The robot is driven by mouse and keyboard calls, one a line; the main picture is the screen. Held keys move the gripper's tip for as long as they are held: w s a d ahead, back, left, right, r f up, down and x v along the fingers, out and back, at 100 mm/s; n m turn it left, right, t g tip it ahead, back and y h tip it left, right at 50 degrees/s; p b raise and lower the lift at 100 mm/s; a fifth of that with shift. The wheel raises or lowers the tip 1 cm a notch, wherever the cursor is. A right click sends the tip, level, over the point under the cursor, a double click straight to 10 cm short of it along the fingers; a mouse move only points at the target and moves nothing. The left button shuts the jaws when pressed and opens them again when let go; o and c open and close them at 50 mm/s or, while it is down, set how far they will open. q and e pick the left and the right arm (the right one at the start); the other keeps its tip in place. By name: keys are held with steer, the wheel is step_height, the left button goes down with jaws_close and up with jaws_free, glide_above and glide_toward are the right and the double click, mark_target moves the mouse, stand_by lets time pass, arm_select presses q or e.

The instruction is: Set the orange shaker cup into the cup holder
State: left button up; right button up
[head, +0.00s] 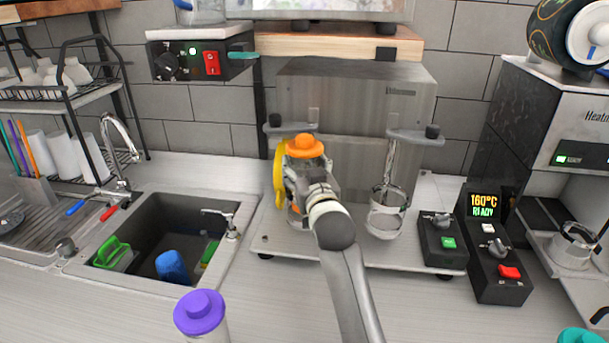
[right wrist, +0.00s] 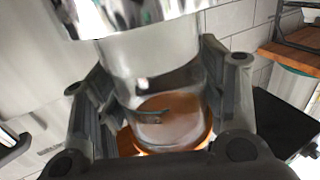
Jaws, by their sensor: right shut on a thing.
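The orange shaker cup (head: 304,147) is at the left station of the sealer, with its orange lid on top. My right gripper (head: 300,175) is shut around its body. In the right wrist view the clear cup body (right wrist: 160,80) shows between the fingers, with orange seen through it. A shiny metal ring (right wrist: 140,18) is close at the cup's end there; I cannot tell whether the cup is inside it. The left holder is mostly hidden behind my gripper in the head view. The right-hand metal cup holder (head: 388,215) looks empty. My left gripper is out of view.
The metal sealer (head: 355,100) stands behind the cup. A yellow part (head: 279,180) is beside the cup. A purple-lidded shaker (head: 200,312) stands at the front. The sink (head: 160,235) is left; control boxes (head: 495,255) are right.

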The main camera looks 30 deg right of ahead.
step_height(320, 180, down, 2)
steer(key=shift+f, duration=0.3)
steer(key=o, duration=0.9)
steer(key=shift+f, duration=0.15)
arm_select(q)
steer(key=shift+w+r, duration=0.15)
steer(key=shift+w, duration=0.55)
arm_select(e)
steer(key=o, duration=0.4)
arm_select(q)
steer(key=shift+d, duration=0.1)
